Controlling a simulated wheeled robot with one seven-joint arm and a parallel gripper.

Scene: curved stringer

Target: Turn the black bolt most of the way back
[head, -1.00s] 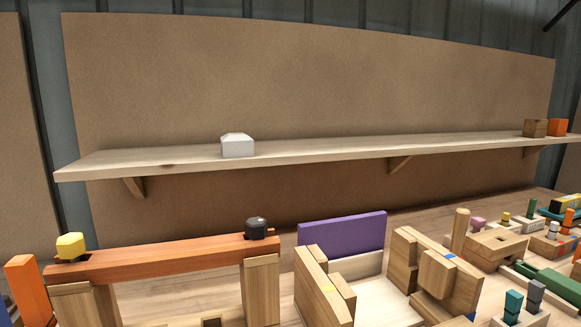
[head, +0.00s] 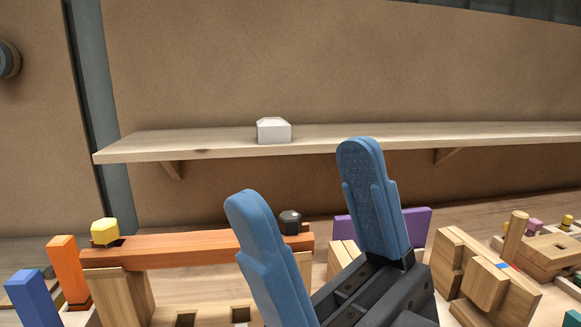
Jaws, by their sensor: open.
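The black bolt (head: 290,222) sits at the right end of the orange beam (head: 180,249), with its head standing above the beam's top face. A yellow bolt (head: 105,232) sits at the beam's left end. My gripper (head: 302,172) has come up from the lower right, with its two blue fingers spread wide and nothing between them. In the picture the bolt shows between the fingers, just right of the left finger. The left finger hides part of the beam. I cannot tell how far the gripper is from the bolt in depth.
Wooden posts (head: 118,295) hold up the beam. Orange (head: 68,270) and blue (head: 35,298) blocks stand at left. A purple panel (head: 418,226) and wooden blocks (head: 490,285) are at right. A shelf with a white block (head: 274,131) runs behind.

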